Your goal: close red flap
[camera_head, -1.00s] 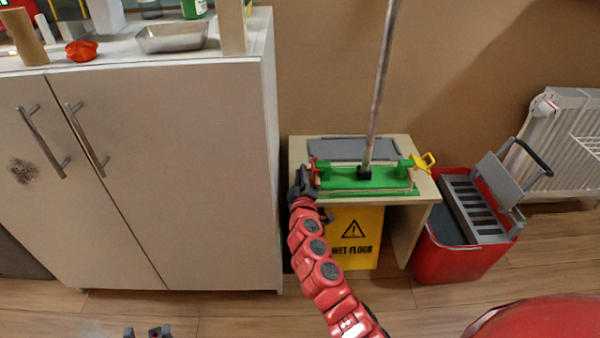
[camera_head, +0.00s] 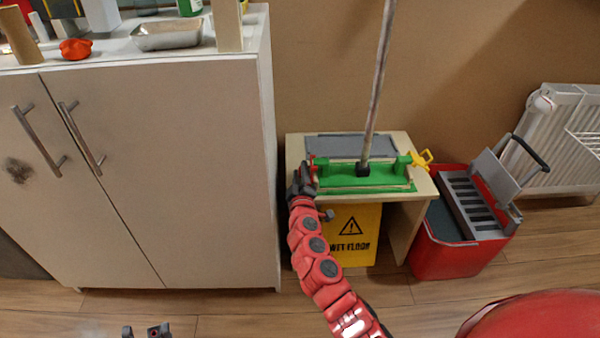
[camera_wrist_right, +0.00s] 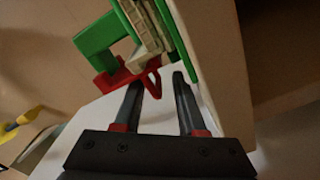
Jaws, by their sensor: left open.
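The green mop head (camera_head: 365,176) with its grey pole lies on a small beige table. A small red flap (camera_head: 312,166) sits at its left end. A yellow flap (camera_head: 421,160) stands out at its right end. My right gripper (camera_head: 303,180) is at the mop's left end, beside the red flap. In the right wrist view, the red flap (camera_wrist_right: 124,78) is just ahead of the open gripper fingers (camera_wrist_right: 157,84), its tip close to the gap between them. I cannot tell whether they touch. My left gripper (camera_head: 146,332) is open and empty at the bottom edge.
A tall white cabinet (camera_head: 170,170) stands close on the left of the table (camera_head: 400,143). A yellow wet-floor sign (camera_head: 350,238) is under the table. A red mop bucket (camera_head: 455,260) stands to the right, before a white radiator (camera_head: 570,140).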

